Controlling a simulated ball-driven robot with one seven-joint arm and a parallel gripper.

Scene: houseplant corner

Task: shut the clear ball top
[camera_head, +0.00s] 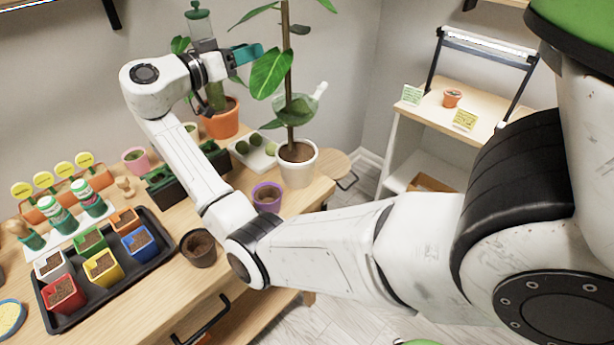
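My gripper (247,54) has teal fingers at the end of my white arm, at the back of the wooden table. It is near the tall plant's leaves, and its opening is too small to make out. A clear, greenish rounded vessel (298,103) with a short spout shows behind the plant stem, to the right of and below my gripper. I cannot tell whether this is the clear ball, and I cannot make out a lid on it. A clear upright container (201,27) with a green cap stands behind my wrist, its lower part partly hidden.
A tall plant in a white pot (297,170) stands near the table's right end. A terracotta pot (222,121) is behind my forearm. A black tray (73,317) of coloured pots is at the left. A brown pot (198,246) and purple pot (267,196) stand nearer.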

